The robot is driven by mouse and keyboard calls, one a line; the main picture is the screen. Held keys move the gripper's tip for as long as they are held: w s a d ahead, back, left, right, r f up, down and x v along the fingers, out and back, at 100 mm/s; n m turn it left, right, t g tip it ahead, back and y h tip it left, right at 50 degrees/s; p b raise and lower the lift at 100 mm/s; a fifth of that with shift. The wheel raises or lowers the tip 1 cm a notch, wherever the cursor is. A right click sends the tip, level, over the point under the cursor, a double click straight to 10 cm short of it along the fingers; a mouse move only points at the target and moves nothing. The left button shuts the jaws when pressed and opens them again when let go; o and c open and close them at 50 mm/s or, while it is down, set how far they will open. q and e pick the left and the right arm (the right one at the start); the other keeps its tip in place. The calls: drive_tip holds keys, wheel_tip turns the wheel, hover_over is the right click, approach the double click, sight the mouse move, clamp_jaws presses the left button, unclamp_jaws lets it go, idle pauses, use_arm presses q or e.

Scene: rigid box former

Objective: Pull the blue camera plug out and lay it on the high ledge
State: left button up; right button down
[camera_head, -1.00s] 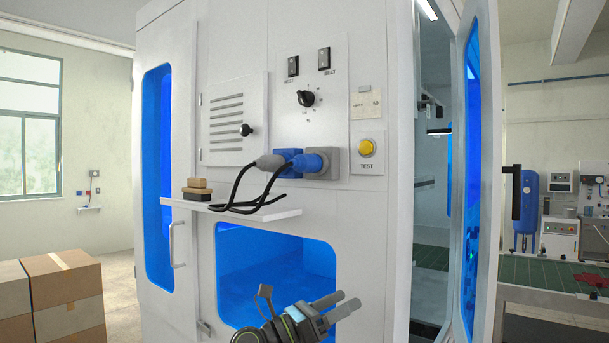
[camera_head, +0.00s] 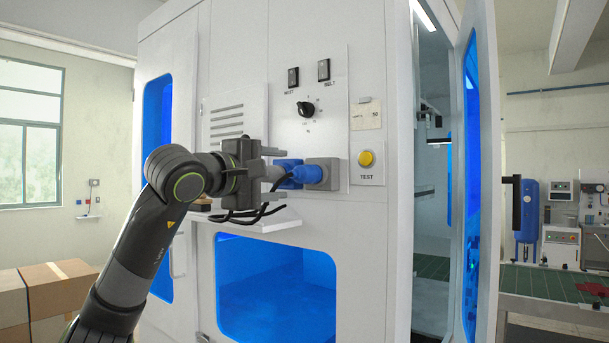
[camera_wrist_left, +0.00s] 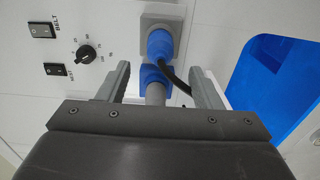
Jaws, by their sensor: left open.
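The blue plug (camera_head: 311,174) sits in the grey square socket (camera_head: 327,172) on the white cabinet front. It also shows at the top of the left wrist view (camera_wrist_left: 159,44), with a black cable. Beside it a grey plug (camera_wrist_left: 155,93) sits in a blue socket (camera_wrist_left: 149,74). My left gripper (camera_head: 277,163) is open in front of the sockets. In the left wrist view its fingers (camera_wrist_left: 160,76) stand either side of the grey plug, with the blue plug farther ahead. The white ledge (camera_head: 268,223) is below, partly hidden by my arm. My right gripper is out of view.
Black cables (camera_head: 252,213) hang down over the ledge. A block (camera_head: 201,205) on the ledge is mostly hidden behind my arm. A yellow test button (camera_head: 366,158) and a dial (camera_head: 306,109) are close by. The cabinet door (camera_head: 480,170) stands open at the right.

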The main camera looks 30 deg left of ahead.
sight(305, 174)
use_arm(q)
drive_tip(key=shift+w, duration=0.1)
drive_tip(key=shift+w+d+r+p, duration=0.1)
drive_tip(key=shift+w+p, duration=0.2)
drive_tip(key=w+p, duration=0.1)
drive_tip(key=w, duration=0.1)
drive_tip(key=w+p, duration=0.1)
drive_tip(key=w, duration=0.1)
drive_tip(key=w+p, duration=0.2)
drive_tip(key=shift+w+d, duration=0.3)
drive_tip(key=shift+w, duration=0.1)
drive_tip(key=shift+w+p, duration=0.4)
drive_tip(key=shift+w, duration=0.35)
